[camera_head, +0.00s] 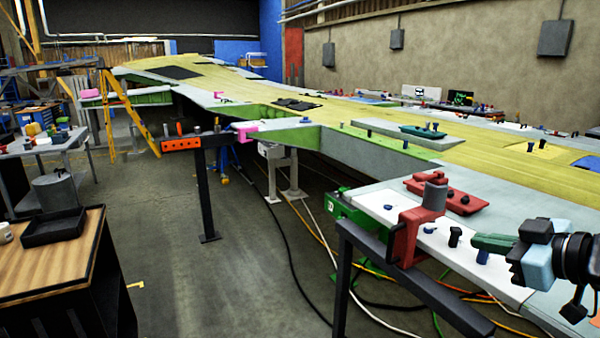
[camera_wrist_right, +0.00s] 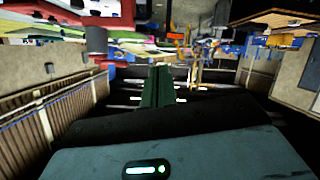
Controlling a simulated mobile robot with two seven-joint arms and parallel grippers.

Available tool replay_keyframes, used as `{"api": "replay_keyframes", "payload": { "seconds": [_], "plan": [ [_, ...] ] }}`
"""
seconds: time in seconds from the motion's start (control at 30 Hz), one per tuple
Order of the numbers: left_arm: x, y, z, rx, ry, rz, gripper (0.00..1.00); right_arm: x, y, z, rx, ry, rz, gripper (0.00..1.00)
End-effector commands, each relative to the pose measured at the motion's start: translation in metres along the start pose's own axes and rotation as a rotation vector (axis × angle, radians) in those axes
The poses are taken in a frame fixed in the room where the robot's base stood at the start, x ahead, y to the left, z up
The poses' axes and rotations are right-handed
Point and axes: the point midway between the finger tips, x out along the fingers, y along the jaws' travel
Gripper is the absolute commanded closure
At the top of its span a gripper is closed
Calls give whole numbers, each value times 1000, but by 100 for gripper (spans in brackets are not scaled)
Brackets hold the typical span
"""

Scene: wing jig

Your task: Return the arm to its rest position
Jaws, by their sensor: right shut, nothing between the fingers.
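My right gripper (camera_head: 478,240) is at the right edge of the head view, above the white front edge of the wing jig (camera_head: 460,250). Its dark green fingers point left and are together, with nothing between them. In the right wrist view the same fingers (camera_wrist_right: 158,88) show as one closed green strip against a dark background. A red clamp (camera_head: 408,235) with a grey cylinder stands on the jig's edge, left of the fingers and apart from them. My left gripper is not in view.
Small blue and black pegs stand on the white edge near the fingers. A red tray (camera_head: 452,197) lies behind the clamp. A wooden-topped bench (camera_head: 75,265) with a black tray (camera_head: 62,228) is at left. Cables cross the open floor (camera_head: 210,290) between.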

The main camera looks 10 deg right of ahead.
Motion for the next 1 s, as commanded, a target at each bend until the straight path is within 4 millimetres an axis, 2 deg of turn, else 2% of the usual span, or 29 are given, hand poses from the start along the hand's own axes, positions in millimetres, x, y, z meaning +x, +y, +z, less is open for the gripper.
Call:
{"api": "replay_keyframes", "payload": {
  "seconds": [0.1,0.17,0.3,0.5,0.77,1.0],
  "plan": [
    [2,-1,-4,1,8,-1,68,23,-30,30,-5,-47,-51,100],
    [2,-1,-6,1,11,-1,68,33,-46,46,-10,-70,-72,100],
    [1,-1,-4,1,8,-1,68,54,-91,89,-13,-134,-120,100],
    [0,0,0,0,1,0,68,67,-152,147,8,-230,-151,100],
    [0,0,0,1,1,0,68,57,-220,218,88,-390,-136,100],
    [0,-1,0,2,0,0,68,19,-274,282,208,-610,-86,100]
  ]
}}
